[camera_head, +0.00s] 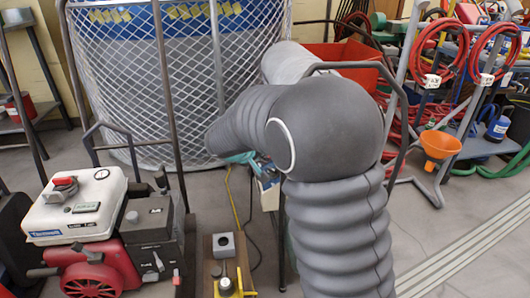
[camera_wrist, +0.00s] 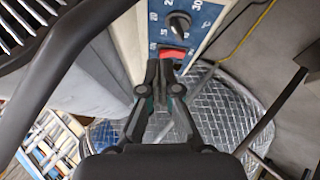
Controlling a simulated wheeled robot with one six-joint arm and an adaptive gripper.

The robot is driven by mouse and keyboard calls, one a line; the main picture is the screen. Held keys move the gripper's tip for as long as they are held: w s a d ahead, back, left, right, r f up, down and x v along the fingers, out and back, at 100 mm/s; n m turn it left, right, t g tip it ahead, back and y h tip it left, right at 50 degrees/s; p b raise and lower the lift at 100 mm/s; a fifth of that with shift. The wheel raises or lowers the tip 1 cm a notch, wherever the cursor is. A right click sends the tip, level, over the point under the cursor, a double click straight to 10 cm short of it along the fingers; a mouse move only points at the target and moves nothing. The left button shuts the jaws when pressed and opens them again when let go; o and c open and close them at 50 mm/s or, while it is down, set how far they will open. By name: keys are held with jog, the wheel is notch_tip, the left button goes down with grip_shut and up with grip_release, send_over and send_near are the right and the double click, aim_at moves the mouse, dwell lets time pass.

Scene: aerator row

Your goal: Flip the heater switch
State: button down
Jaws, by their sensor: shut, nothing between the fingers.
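The heater's blue control panel (camera_wrist: 188,22) shows at the top of the wrist view, with a black dial (camera_wrist: 178,23) and numbers around it. Below the dial is the red heater switch (camera_wrist: 172,53). My gripper (camera_wrist: 160,64) is shut and empty, its fingertips at the lower edge of the red switch in the picture. I cannot tell whether they touch it. The fingers cover part of the panel below the switch. In the head view my arm hides most of the heater (camera_head: 268,192) and most of the gripper.
A dark curved bar (camera_wrist: 50,70) runs close along the left of the wrist view. A yellow cable (camera_wrist: 243,42) hangs at the right. In the head view a white and red engine unit (camera_head: 80,205) stands at the left and a large mesh cage (camera_head: 185,75) behind.

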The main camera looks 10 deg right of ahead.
jog(key=w+a+t, duration=0.2)
jog(key=w+a, duration=0.1)
jog(key=w, duration=0.5)
jog(key=shift+a+t, duration=0.3)
jog(key=shift+t, duration=0.1)
jog(key=shift+w+d+f, duration=0.1)
jog(key=shift+w, duration=0.05)
jog(key=x, duration=0.4)
jog(key=s+x, duration=0.1)
jog(key=x, duration=0.3)
jog(key=d+f+x, duration=0.1)
jog(key=x, duration=0.2)
jog(key=shift+d+f, duration=0.15)
jog(key=shift+d, duration=0.15)
jog(key=shift+d+f, duration=0.35)
jog(key=shift+f, duration=0.05)
